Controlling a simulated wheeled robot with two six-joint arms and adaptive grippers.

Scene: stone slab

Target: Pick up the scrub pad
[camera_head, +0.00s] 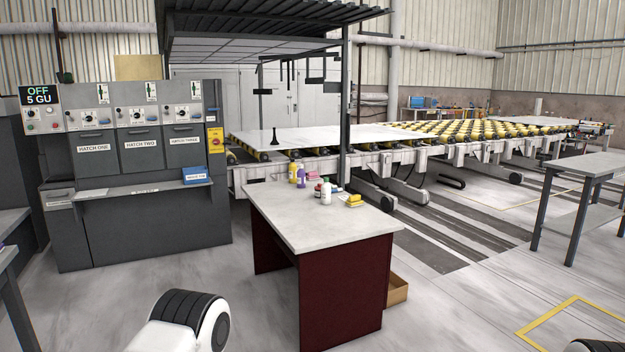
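A small yellow block (355,200), which looks like the scrub pad, lies on the pale top of the dark red table (300,236), near its right back edge. Small reddish and dark items sit close to its left, and a white bottle (326,194) stands beside them. The block is too small to make out its texture. Parts of my own arms show at the bottom edge, left of centre and at the far right. Neither gripper's fingers are in view.
Yellow and purple bottles (300,176) stand at the table's back left. A cardboard box (397,290) is on the floor at the table's right. A grey hatch cabinet (150,232) stands at left, a roller conveyor (440,150) behind. The table's front half is clear.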

